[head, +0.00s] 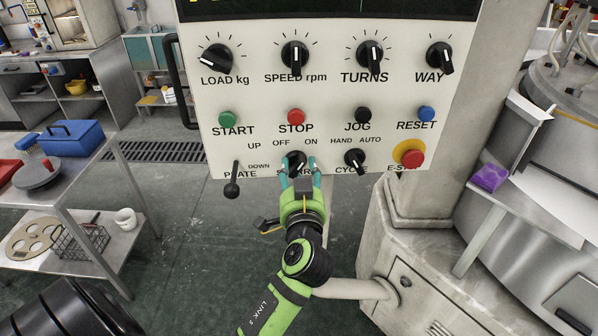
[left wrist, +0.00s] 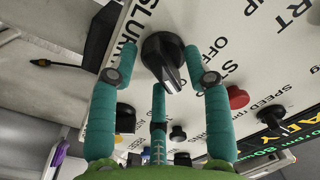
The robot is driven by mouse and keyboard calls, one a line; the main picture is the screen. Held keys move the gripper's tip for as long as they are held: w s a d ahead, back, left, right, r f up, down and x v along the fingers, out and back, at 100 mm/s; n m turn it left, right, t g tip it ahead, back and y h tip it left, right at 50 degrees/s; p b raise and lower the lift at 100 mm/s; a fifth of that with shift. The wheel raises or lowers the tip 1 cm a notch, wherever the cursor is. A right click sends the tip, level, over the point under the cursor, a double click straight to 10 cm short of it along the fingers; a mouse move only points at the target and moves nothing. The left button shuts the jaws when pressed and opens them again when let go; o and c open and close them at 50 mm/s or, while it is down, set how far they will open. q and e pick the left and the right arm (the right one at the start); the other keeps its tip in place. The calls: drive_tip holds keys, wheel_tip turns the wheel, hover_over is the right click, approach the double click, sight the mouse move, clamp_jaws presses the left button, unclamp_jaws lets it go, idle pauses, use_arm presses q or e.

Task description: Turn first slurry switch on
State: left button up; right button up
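The slurry switch (head: 296,161) is a black rotary knob on the lower row of the pale control panel (head: 262,93), below the OFF and ON labels. It also shows large in the left wrist view (left wrist: 164,58). My left gripper (head: 299,170) reaches it from below, its teal fingers on both sides of the knob. In the left wrist view the fingers (left wrist: 160,62) are spread, with small gaps to the knob; a third finger is below it. Fingers partly hide the SLURRY label in the head view. I cannot tell for sure which mark the knob points to. My right gripper is out of view.
The cycle knob (head: 355,159) and the emergency stop (head: 411,157) are right of the switch; the plate lever (head: 232,188) hangs left. The red stop button (head: 296,117) is above. A side table (head: 110,190) stands left, a machine housing (head: 415,255) lower right.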

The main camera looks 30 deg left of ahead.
use_arm(q)
drive_tip(key=v, duration=1.2)
idle(0.3)
